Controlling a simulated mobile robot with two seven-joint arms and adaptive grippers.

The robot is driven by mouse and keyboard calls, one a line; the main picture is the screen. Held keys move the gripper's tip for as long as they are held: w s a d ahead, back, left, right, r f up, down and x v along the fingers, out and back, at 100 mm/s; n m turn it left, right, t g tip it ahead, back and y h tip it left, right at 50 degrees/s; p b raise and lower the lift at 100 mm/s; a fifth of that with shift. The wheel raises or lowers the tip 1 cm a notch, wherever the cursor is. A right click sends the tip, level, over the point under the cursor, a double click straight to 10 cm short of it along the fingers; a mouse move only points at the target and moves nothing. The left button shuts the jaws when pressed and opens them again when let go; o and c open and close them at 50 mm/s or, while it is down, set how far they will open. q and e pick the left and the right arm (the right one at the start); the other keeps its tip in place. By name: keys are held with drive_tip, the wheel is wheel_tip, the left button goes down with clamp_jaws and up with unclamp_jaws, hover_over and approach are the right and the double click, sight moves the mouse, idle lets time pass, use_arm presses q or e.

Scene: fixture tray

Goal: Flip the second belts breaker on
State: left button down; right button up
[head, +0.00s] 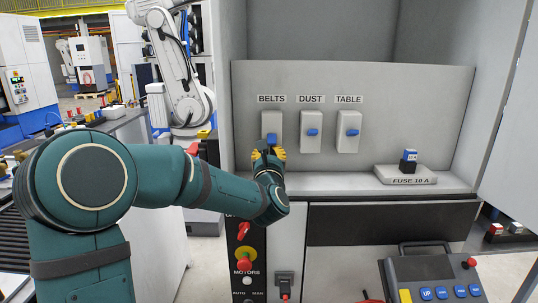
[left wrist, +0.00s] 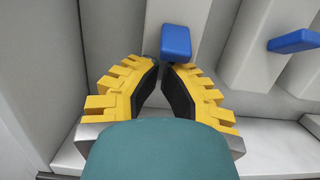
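The breaker under the BELTS label (head: 278,120) is a pale plate with a blue lever (head: 271,139). It is the only breaker labelled BELTS that I see. Its lever sits a little lower than the levers of the DUST breaker (head: 312,146) and the TABLE breaker (head: 348,145). My left gripper (head: 268,151) is just below the BELTS lever. In the left wrist view, the yellow fingers (left wrist: 161,64) have their black tips together with nothing between them. The blue lever (left wrist: 176,42) is just beyond the tips; I cannot tell whether they touch. My right gripper is out of view.
A fuse block (head: 405,175) marked FUSE 10 A sits on the shelf at right. A control box with buttons (head: 432,270) is at lower right. A red knob (head: 244,264) is below my left forearm. Cabinet walls bound both sides.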

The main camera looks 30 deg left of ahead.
sight(269, 143)
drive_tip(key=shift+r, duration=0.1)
use_arm(q)
drive_tip(key=shift+s+d+r+g+p, duration=0.1)
drive_tip(key=shift+s+g+p, duration=0.05)
drive_tip(key=shift+g+p, duration=0.25)
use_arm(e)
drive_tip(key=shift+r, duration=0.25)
